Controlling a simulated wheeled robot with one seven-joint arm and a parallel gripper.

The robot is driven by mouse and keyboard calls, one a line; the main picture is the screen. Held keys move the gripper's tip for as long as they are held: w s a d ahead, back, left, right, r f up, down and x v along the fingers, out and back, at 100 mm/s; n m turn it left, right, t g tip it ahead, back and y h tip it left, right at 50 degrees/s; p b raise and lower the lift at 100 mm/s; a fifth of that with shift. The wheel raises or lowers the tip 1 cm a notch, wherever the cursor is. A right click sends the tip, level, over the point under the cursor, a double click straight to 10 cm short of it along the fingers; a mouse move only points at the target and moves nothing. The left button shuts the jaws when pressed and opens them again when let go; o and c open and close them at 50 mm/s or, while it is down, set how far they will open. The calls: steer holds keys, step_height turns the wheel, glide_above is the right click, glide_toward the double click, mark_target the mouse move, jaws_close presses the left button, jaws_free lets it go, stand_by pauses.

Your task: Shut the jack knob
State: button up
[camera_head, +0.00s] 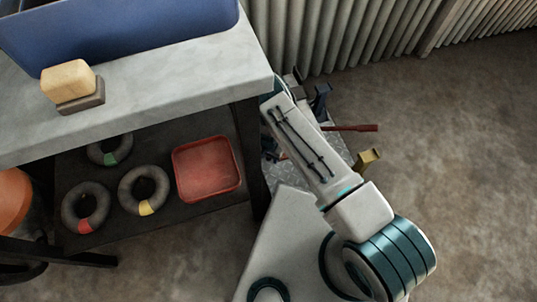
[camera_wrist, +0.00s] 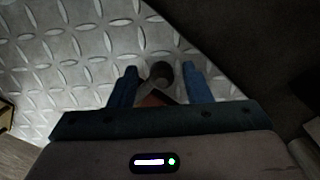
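In the wrist view, the dark round jack knob (camera_wrist: 160,73) stands between the two blue fingers of my gripper (camera_wrist: 159,68). A brownish-red part (camera_wrist: 155,99) shows just below it, close to the gripper's palm. My gripper is open, with a finger on each side of the knob and a visible gap to both. In the head view, my arm reaches down beside the workbench. It covers the knob and the gripper, so I cannot make out either there.
Silver tread plate (camera_wrist: 60,60) lies beneath the gripper. A red handle (camera_head: 355,128) and a yellow part (camera_head: 368,158) stick out right of my arm. The workbench (camera_head: 170,105) with its lower shelf is close on the left. Open floor (camera_head: 460,130) lies to the right.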

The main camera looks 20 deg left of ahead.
steer(key=c, duration=0.8)
steer(key=n, duration=0.1)
steer(key=s+d+n, duration=0.1)
steer(key=n, duration=0.1)
steer(key=d+n, duration=0.1)
steer(key=n, duration=0.1)
steer(key=shift+s, duration=0.15)
steer(key=n, duration=0.1)
steer(key=d+n, duration=0.1)
steer(key=n, duration=0.1)
steer(key=d+n, duration=0.1)
steer(key=n, duration=0.1)
steer(key=shift+s, duration=0.2)
steer(key=n, duration=0.1)
steer(key=d+n, duration=0.1)
steer(key=n, duration=0.1)
steer(key=shift+w+d+n, duration=0.1)
steer(key=shift+d+n, duration=0.15)
steer(key=shift+n, duration=0.05)
steer(key=shift+w+d+n+b, duration=0.25)
steer(key=shift+d+n, duration=0.2)
steer(key=shift+n, duration=0.65)
steer(key=shift+w+d+n+b, duration=0.2)
steer(key=shift+d+n, duration=0.25)
steer(key=shift+n, duration=0.65)
